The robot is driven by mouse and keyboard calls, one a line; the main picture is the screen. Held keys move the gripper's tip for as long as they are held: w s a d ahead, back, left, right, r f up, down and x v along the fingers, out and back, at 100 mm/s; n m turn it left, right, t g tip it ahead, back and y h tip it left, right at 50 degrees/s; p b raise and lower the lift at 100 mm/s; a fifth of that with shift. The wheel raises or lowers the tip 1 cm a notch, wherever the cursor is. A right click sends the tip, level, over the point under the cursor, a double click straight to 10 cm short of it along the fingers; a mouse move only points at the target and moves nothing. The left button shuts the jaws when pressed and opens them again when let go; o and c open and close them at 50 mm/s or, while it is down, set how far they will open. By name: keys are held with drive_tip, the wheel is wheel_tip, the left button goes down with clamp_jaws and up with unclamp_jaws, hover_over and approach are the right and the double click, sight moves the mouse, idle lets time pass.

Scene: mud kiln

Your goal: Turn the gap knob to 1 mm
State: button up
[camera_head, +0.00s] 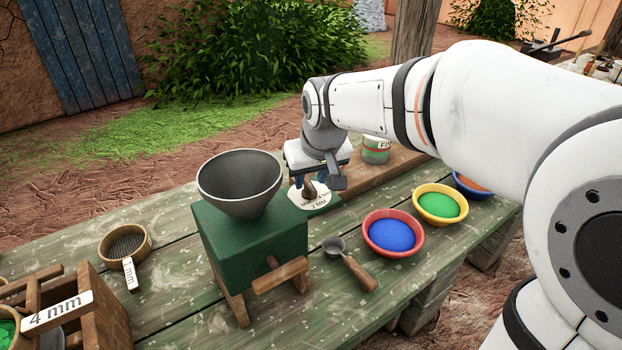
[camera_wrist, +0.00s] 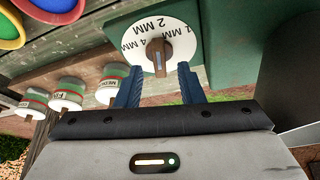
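The gap knob (camera_wrist: 157,57) is a small brown grip on a round white dial (camera_wrist: 178,38) marked 4 MM, 2 MM and 1 MM. In the wrist view it lies roughly in line with the 2 MM mark. The dial (camera_head: 305,203) is on the side of a green mill (camera_head: 245,245) with a dark hopper (camera_head: 240,185). My gripper (camera_wrist: 158,70) is open, its two blue fingers on either side of the knob with gaps showing. In the head view, my gripper (camera_head: 314,180) is at the dial and partly hides the knob (camera_head: 309,189).
Bowls of blue (camera_head: 390,234) and green (camera_head: 440,205) powder stand right of the mill, with a scoop (camera_head: 350,264) in front. A sieve (camera_head: 125,243) and a wooden rack marked 4 mm (camera_head: 105,310) are at left. Labelled tins (camera_wrist: 66,93) stand near the dial.

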drive_tip(key=v, duration=0.6)
drive_tip(key=shift+s+d+r, duration=0.1)
